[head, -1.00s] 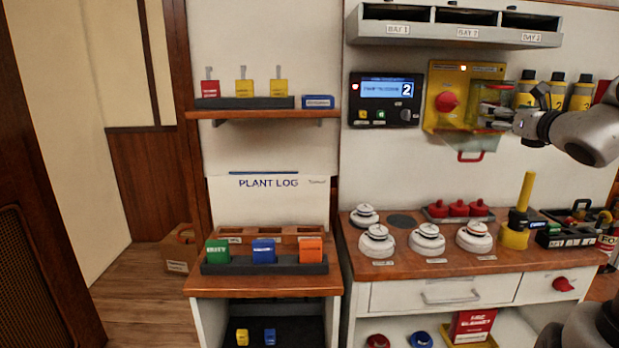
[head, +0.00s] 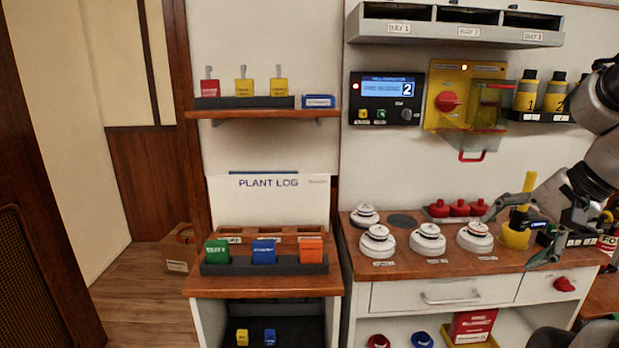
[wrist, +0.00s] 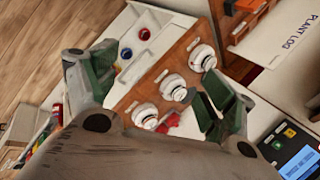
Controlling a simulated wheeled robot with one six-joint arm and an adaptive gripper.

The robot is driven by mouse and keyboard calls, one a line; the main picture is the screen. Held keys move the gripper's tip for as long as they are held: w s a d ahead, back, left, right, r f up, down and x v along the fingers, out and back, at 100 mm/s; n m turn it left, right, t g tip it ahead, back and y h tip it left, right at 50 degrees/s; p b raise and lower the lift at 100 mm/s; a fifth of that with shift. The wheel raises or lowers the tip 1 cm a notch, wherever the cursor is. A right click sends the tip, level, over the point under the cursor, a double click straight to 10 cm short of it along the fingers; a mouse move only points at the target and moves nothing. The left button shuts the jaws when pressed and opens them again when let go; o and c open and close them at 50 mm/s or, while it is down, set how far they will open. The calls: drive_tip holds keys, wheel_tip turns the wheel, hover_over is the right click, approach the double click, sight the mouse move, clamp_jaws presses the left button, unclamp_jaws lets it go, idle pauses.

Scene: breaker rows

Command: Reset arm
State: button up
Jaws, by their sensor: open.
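My gripper (head: 520,231) is open and empty. My arm comes in from the right edge of the head view.
A row of white detectors (head: 427,240) stands on the counter (head: 400,262) left of my gripper. A panel with a red knob (head: 447,101), a clear cover (head: 490,105) and yellow bottles (head: 526,92) is above. A drawer handle (head: 450,297) is below.

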drive_tip(key=s+r+n+h, duration=0.3)
drive_tip(key=s+n, duration=0.3)
drive_tip(key=n, duration=0.4)
drive_tip(key=shift+s+a+r+n+h, duration=0.3)
drive_tip(key=shift+r+h, duration=0.05)
drive_tip(key=shift+h, duration=0.15)
drive_tip(key=shift+g, duration=0.3)
